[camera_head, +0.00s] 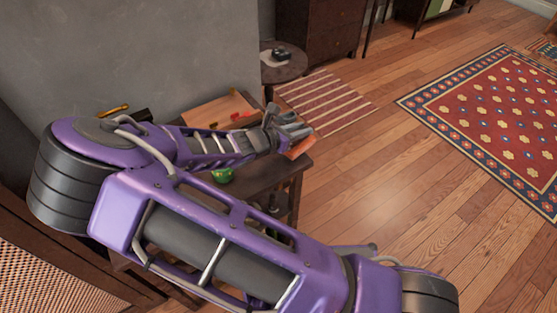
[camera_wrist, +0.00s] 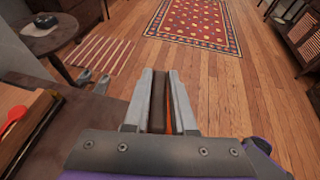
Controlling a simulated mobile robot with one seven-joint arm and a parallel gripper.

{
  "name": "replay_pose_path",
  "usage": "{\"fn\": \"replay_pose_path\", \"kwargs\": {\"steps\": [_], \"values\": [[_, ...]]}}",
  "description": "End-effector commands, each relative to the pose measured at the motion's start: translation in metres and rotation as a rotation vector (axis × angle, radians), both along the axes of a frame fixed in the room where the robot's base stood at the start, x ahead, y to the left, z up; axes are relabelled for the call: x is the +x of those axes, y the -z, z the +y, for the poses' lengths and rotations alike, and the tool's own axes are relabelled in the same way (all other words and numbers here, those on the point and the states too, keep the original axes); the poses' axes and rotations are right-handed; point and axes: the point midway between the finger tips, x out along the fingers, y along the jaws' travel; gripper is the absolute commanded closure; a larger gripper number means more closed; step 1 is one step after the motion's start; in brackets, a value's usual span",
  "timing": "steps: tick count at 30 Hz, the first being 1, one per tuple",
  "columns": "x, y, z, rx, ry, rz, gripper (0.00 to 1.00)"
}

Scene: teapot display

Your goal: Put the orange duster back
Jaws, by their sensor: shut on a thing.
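My gripper (camera_head: 296,128) is at the right end of the dark wooden table (camera_head: 262,178), at or just past its edge. Its fingers also show in the wrist view (camera_wrist: 164,75), shut on a thin brown and orange thing. This is the orange duster (camera_head: 301,147); its orange part shows below the fingers in the head view, and a thin orange strip of it (camera_wrist: 175,112) shows between them in the wrist view. The rest of the duster is hidden by the gripper.
A wooden tray (camera_head: 200,113) with a red thing (camera_wrist: 15,114) lies on the table. A green pot (camera_head: 222,175) stands under my arm. A round side table (camera_head: 284,72), a striped rug (camera_head: 325,100) and open wood floor lie beyond.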

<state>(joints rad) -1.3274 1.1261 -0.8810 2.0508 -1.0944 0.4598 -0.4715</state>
Motion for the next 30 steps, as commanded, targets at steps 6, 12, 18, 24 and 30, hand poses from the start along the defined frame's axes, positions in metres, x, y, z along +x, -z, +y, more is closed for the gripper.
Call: {"fn": "replay_pose_path", "kwargs": {"steps": [6, 12, 18, 24, 30], "values": [[-0.003, -0.02, 0.023, 0.014, 0.116, -0.002, 1.0], [-0.007, -0.046, 0.046, 0.005, 0.175, -0.002, 1.0], [-0.009, -0.041, 0.054, -0.006, 0.19, 0.002, 1.0], [-0.01, -0.004, 0.053, -0.007, 0.191, 0.002, 1.0], [-0.009, 0.011, 0.054, -0.005, 0.191, 0.002, 1.0]]}}
